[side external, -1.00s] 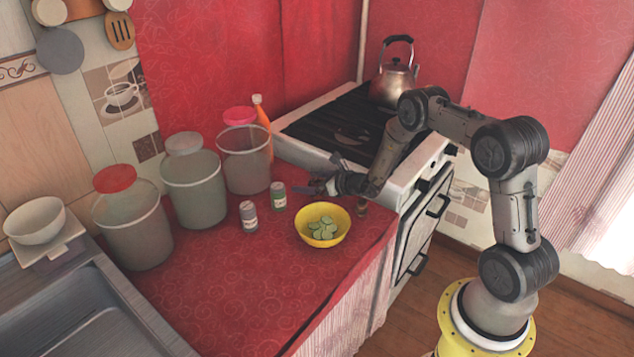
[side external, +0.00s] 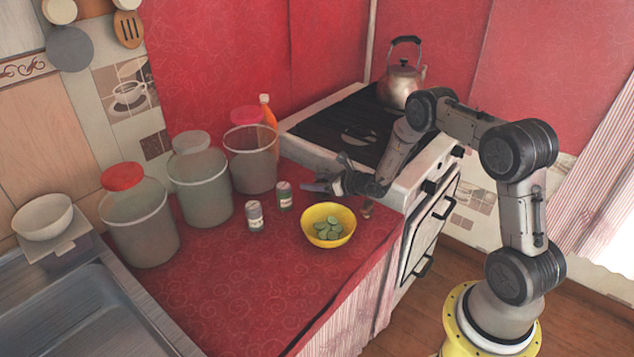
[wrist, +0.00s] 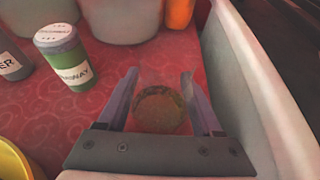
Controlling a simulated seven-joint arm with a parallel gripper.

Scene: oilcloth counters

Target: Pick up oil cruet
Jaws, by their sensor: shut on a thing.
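The oil cruet (wrist: 158,110) shows in the wrist view as a see-through glass shape with a round brownish part, between my two fingers. My gripper (wrist: 160,90) is shut on it, one finger at each side. In the side view my gripper (side external: 328,176) is low over the red counter, beside the stove and behind the yellow bowl. There the cruet is too small and too covered by the fingers to make out. I cannot tell whether its base touches the counter.
A green-labelled shaker (wrist: 64,55) and a grey shaker (side external: 254,216) stand left of my gripper. The yellow bowl (side external: 312,234) holds green slices. The white stove (side external: 415,180) is close on the right. Large canisters (side external: 200,190) line the back.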

